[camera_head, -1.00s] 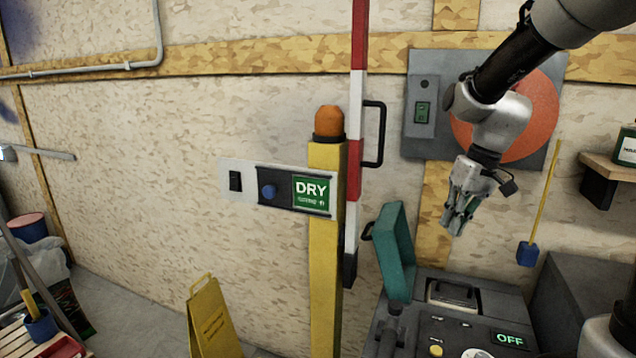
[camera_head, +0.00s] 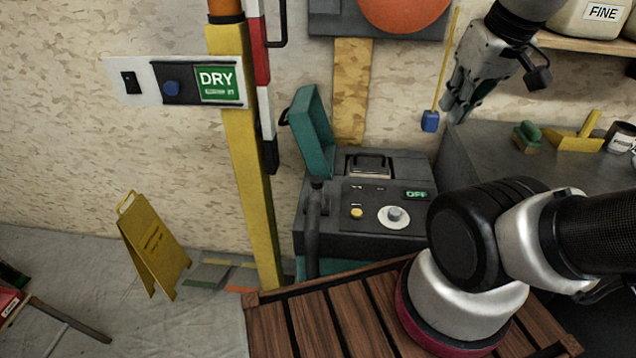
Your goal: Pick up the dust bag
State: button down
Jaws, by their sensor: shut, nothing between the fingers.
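I cannot pick out a dust bag in the head view. A dark grey machine (camera_head: 335,243) with a green OFF display (camera_head: 417,195), a yellow button and a white dial stands at centre. Its teal lid (camera_head: 313,133) stands raised at the left, and a black handle (camera_head: 369,166) sits on its top. What lies inside the machine is hidden. My gripper (camera_head: 460,112) is shut and empty, pointing down, up and to the right of the machine and apart from it.
A yellow post (camera_head: 250,180) with a DRY panel (camera_head: 216,83) stands left of the machine. A yellow floor sign (camera_head: 155,248) is farther left. A grey worktop (camera_head: 490,150) with a green-handled brush (camera_head: 527,137) is at right. Sheeted floor at lower left is mostly clear.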

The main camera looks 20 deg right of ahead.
aim_at(367, 166)
jog(key=k+l+z, duration=0.25)
jog(key=k, duration=0.7)
jog(key=j, duration=0.1)
